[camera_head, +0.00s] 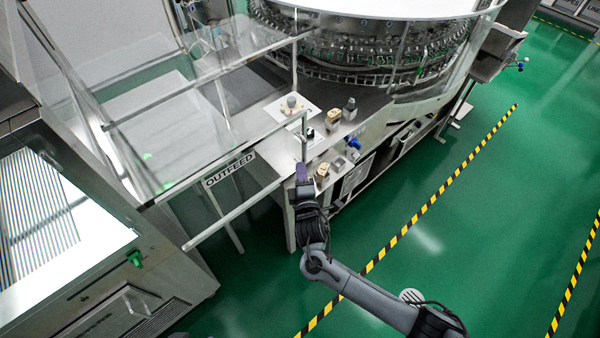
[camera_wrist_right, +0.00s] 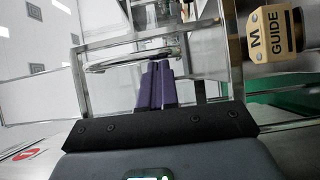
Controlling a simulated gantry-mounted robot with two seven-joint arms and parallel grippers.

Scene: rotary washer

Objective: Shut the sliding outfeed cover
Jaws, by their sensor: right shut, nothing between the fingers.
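The clear outfeed cover (camera_head: 190,120), a see-through box with metal rails, stands at the left in the head view beside the sign reading OUTFEED (camera_head: 229,170). My right gripper (camera_head: 301,172) is at the right end of the cover's frame, by a thin upright bar (camera_head: 304,140). In the right wrist view its purple fingers (camera_wrist_right: 158,85) are shut together with nothing between them. A curved metal handle (camera_wrist_right: 135,60) lies just ahead of the fingertips; I cannot tell whether they touch it. My left gripper is not in view.
A yellow block marked M GUIDE (camera_wrist_right: 276,33) is at the right in the wrist view. Small knobs and blocks (camera_head: 333,117) sit on the machine's deck near my right gripper. The round washer (camera_head: 360,55) stands behind. Green floor (camera_head: 470,230) is open at the right.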

